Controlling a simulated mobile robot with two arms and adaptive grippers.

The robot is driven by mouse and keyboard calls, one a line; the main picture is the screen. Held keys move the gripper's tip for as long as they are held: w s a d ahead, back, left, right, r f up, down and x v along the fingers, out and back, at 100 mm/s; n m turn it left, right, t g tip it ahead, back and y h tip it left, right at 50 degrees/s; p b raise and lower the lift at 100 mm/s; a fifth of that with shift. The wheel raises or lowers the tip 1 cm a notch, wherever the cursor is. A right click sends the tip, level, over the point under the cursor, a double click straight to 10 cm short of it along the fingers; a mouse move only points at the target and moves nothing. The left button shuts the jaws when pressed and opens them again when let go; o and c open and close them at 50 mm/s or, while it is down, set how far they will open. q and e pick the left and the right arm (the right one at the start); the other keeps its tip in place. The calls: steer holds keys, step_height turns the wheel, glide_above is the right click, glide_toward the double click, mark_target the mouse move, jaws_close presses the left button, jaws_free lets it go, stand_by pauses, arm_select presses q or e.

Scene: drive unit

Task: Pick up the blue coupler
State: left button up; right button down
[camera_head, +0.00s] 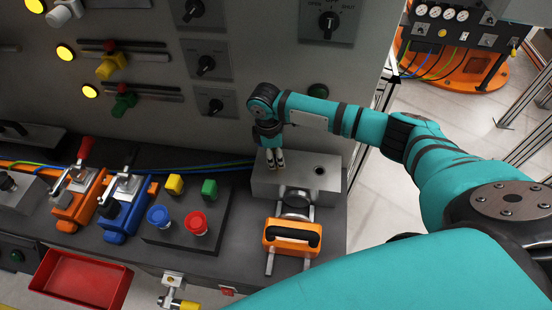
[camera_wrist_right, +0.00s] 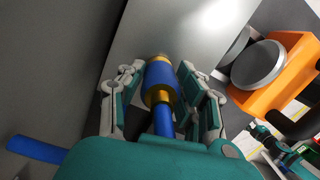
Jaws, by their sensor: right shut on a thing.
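The blue coupler (camera_wrist_right: 160,75) is a blue cylinder with brass-coloured bands. In the right wrist view it sits between the two fingers of my right gripper (camera_wrist_right: 166,92), which are shut on it. A blue stem or hose runs from it back toward the palm. In the head view my right gripper (camera_head: 275,160) points down at the left part of a grey metal block (camera_head: 318,187). The coupler cannot be made out there. I cannot tell whether its tip touches the block. My left gripper is not in view.
An orange-framed clamp (camera_head: 292,236) stands in front of the block. To the left are a black box with blue (camera_head: 158,216) and red (camera_head: 196,223) round parts, blue and orange toggle clamps, and a red tray (camera_head: 80,282). The control panel (camera_head: 150,60) rises behind.

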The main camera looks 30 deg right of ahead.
steer(key=shift+w+r+b, duration=0.15)
steer(key=shift+r+b, duration=0.15)
steer(key=shift+r, duration=0.15)
step_height(320, 180, up, 2)
steer(key=shift+r+b, duration=0.15)
steer(key=shift+b, duration=0.4)
steer(key=s+a+r+b, duration=0.1)
steer(key=s+a, duration=0.2)
steer(key=s, duration=0.4)
steer(key=s+a+r+b, duration=0.1)
steer(key=s+a+b, duration=0.15)
steer(key=s, duration=0.45)
step_height(320, 180, up, 6)
steer(key=s+p, duration=0.1)
steer(key=p, duration=0.8)
steer(key=shift+a, duration=0.3)
